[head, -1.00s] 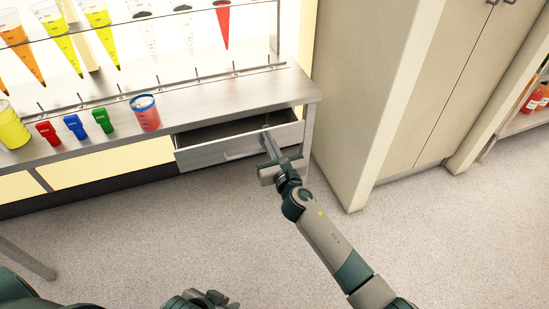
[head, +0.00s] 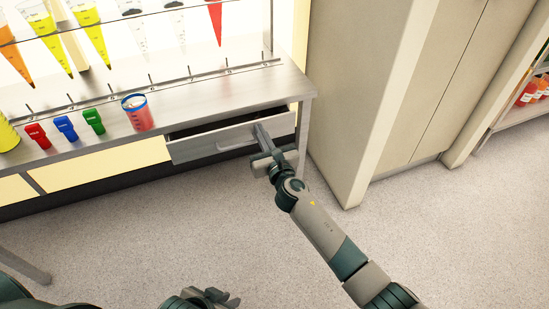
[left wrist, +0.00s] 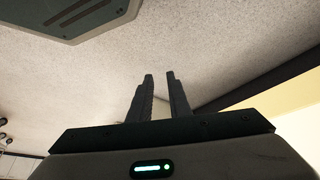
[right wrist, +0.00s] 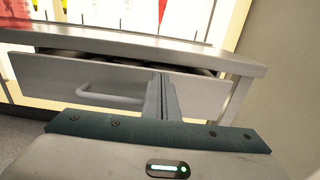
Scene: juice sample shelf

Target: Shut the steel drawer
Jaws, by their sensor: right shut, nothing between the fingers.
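The steel drawer (head: 205,146) is partly open under the steel bench, with a narrow dark gap behind its front. Its front and bar handle also show in the right wrist view (right wrist: 50,88). My right gripper (head: 259,128) is shut and empty, its fingertips at the drawer front, right of the handle; they appear to touch it, and they hide part of the front in the right wrist view (right wrist: 163,78). My left gripper (head: 228,297) is low in the head view, away from the drawer. Its fingers stand apart and empty in the left wrist view (left wrist: 159,76).
On the bench top (head: 200,103) stand a red cup (head: 138,115) and red, blue and green clips (head: 65,128), left of the drawer. A rack of coloured cones is behind. A beige cabinet (head: 365,100) stands at right. The floor in front is clear.

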